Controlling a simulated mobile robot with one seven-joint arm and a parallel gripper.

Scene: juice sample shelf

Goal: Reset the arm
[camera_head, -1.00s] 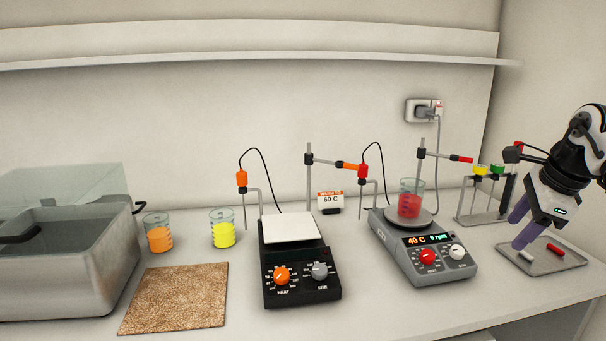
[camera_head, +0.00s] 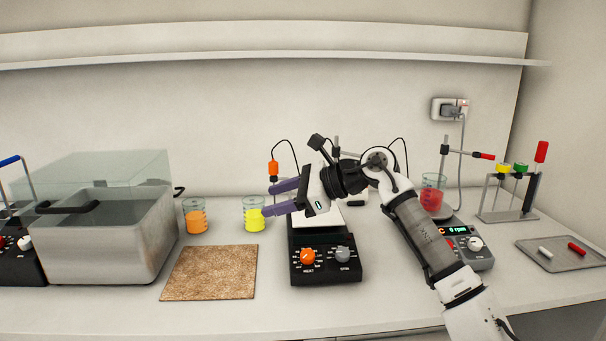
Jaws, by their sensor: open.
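My gripper (camera_head: 270,198) is open, with its two purple fingers spread and pointing left. Nothing is between the fingers. I cannot tell how far the fingertips are from that beaker. My arm crosses the picture from the lower right and hides part of the grey hotplate (camera_head: 474,262) and most of the black hotplate's stand.
A beaker of orange liquid (camera_head: 195,218) and a cork mat (camera_head: 210,272) are left of the black hotplate. A lidded bath (camera_head: 122,245) stands farther left. A beaker of red liquid (camera_head: 432,196) is on the grey hotplate. A tray (camera_head: 560,262) and a rack (camera_head: 485,208) stand at right.

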